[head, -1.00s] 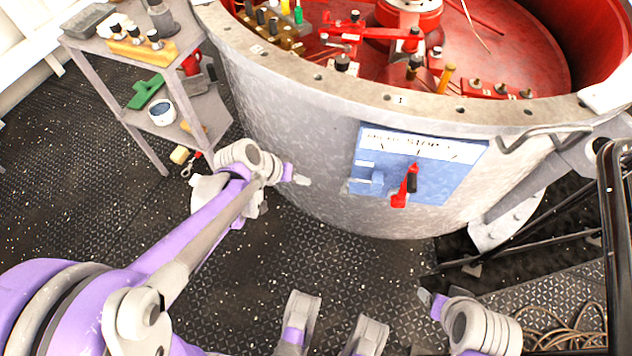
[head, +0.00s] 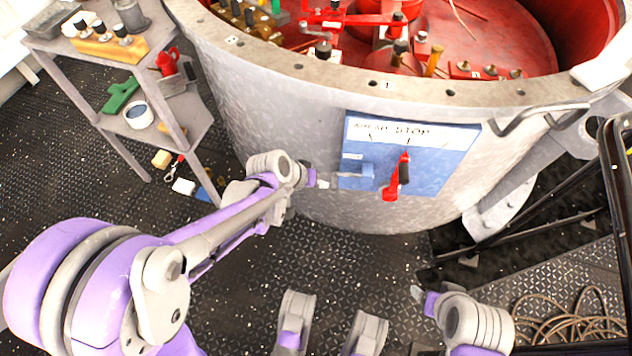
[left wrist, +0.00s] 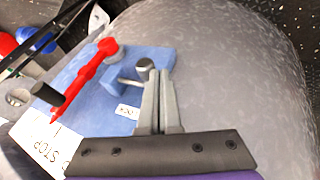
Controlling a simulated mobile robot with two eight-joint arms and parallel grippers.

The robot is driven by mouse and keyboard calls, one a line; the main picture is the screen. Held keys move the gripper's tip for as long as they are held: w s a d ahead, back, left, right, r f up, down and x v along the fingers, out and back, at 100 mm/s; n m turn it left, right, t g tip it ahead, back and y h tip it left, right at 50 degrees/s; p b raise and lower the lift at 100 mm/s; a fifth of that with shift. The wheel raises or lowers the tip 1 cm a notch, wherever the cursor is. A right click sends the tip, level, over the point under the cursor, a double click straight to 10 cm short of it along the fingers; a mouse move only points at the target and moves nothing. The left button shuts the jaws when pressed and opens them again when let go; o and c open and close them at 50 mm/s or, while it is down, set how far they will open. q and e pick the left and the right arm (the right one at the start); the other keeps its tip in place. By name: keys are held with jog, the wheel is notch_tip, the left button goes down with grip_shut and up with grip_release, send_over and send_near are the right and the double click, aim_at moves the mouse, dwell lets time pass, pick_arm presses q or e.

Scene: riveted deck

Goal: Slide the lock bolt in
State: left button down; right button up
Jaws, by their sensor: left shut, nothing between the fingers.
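A blue panel (head: 435,165) with a white lettered label is fixed to the outside of the grey drum. A small blue bolt housing (head: 358,170) is at its left side, also seen in the left wrist view (left wrist: 118,76). A round grey bolt knob (left wrist: 146,65) shows there beside my fingertips; I cannot tell whether they touch. My left gripper (head: 324,183) is shut and empty, just left of the housing; its fingers fill the middle of the left wrist view (left wrist: 160,80). My right gripper (head: 418,293) is low, near the deck; its finger opening is unclear.
A red lever (head: 398,178) with a black grip is on the panel, right of the housing. The grey drum (head: 260,110) curves behind my left gripper. A grey shelf cart (head: 85,75) stands at left. A bent handle (head: 545,115) and coiled hose (head: 570,320) are at right.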

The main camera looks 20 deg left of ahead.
pick_arm(q)
jog(key=w+d, duration=0.1)
jog(key=d, duration=0.6)
jog(key=shift+w, duration=0.15)
pick_arm(e)
jog(key=shift+r, duration=0.25)
jog(key=shift+s+a, duration=0.1)
